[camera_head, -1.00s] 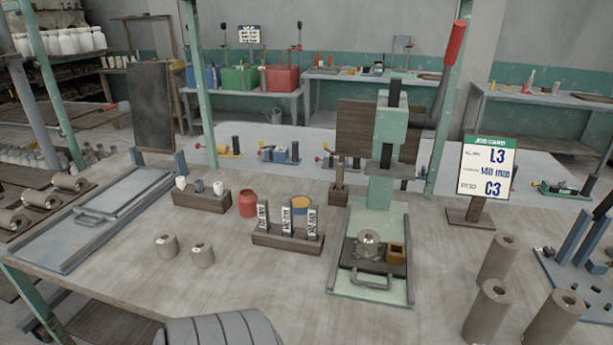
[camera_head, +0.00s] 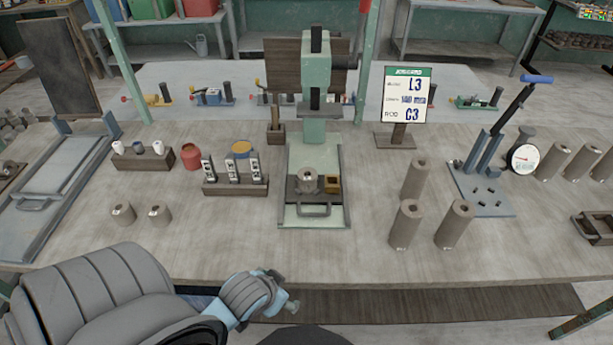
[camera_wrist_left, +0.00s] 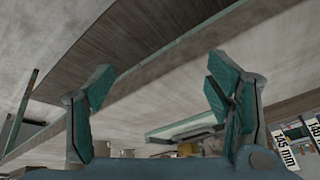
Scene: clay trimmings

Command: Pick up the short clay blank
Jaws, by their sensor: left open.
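My right gripper is not in view.
Several taller blanks (camera_head: 407,223) stand right of the green press (camera_head: 316,130). A rack with labelled gauges (camera_head: 235,187) stands behind and right of the short blanks. A sign (camera_head: 407,96) reads L3 and C3. The bench front between the short blanks and the press is clear.

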